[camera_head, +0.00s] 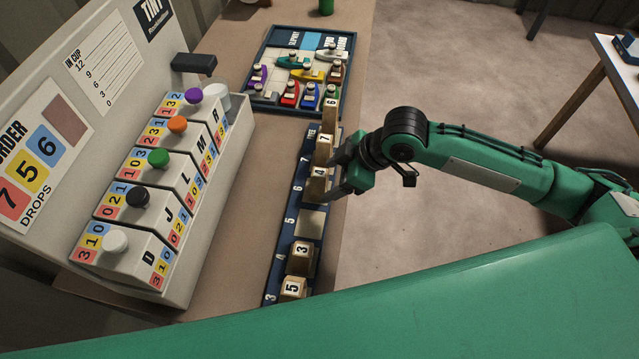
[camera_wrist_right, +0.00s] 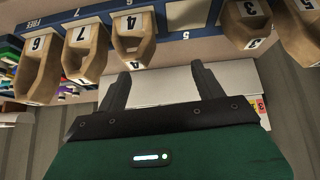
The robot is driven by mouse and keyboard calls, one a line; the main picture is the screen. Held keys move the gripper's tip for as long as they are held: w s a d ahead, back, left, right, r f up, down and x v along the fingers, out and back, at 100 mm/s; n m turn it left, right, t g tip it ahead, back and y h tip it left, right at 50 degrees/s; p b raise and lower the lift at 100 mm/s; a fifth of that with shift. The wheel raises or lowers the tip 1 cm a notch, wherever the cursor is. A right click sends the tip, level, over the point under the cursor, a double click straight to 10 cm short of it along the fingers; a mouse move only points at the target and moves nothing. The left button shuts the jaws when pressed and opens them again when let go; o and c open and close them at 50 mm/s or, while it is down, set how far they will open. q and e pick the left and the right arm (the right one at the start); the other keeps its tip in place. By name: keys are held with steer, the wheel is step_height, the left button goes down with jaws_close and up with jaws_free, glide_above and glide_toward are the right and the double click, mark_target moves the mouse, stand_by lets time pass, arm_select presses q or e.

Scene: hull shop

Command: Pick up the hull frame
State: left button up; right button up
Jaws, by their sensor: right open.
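The hull frames are wooden blocks with black numbers, standing in a row on a dark blue strip (camera_head: 271,283). From far to near they read 6 (camera_head: 330,112), 7 (camera_head: 325,148), 4 (camera_head: 317,184), 3 (camera_head: 302,252) and 5 (camera_head: 292,287). A bare pad (camera_head: 311,223) lies between frames 4 and 3, beside the strip's number 5. My right gripper (camera_head: 334,176) is open and empty, close to the right of frame 4. In the right wrist view its fingers (camera_wrist_right: 160,76) are apart, with frame 4 (camera_wrist_right: 132,42) just ahead and left of centre. My left gripper is out of view.
Brown bench top (camera_head: 235,222) is clear between panel and strip. A white table (camera_head: 616,62) stands far right.

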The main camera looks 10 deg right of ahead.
mark_target(320, 184)
steer(key=w+d+r, duration=0.2)
steer(key=w+d, duration=0.1)
steer(key=d, duration=0.1)
steer(key=x, duration=0.5)
steer(key=p+x, duration=0.1)
steer(key=x, duration=0.1)
steer(key=shift+s+d+f, duration=0.1)
steer(key=shift+s+f, duration=0.05)
steer(key=shift+f, duration=0.45)
steer(key=shift+a+f, duration=0.3)
steer(key=shift+f, duration=0.25)
steer(key=p+x, duration=0.1)
steer(key=x, duration=0.3)
steer(key=shift+s+d+f, duration=0.1)
steer(key=shift+f, duration=0.2)
steer(key=shift+c, duration=0.2)
steer(key=c, duration=0.8)
